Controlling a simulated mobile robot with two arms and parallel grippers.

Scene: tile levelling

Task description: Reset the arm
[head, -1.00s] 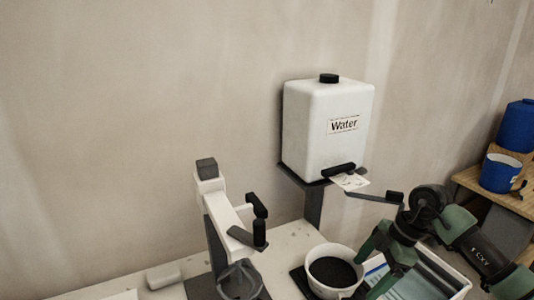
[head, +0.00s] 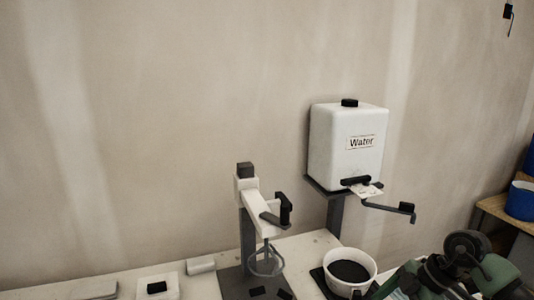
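My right arm comes in at the lower right, and its green and black gripper (head: 402,282) is low, just right of the white bowl (head: 330,274). The bottom edge of the picture cuts it off and its fingertips are not clear, so I cannot tell whether it is open or shut. I see nothing held in it. The bowl holds dark material and stands on a dark plate below the water tank. My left gripper is not in view.
A white water tank (head: 340,160) with a black lever (head: 388,207) is on a bracket by the wall. A white mixer stand (head: 259,212) is left of the bowl. A white box (head: 158,288) lies farther left. A blue bucket (head: 521,201) stands on a wooden shelf at right.

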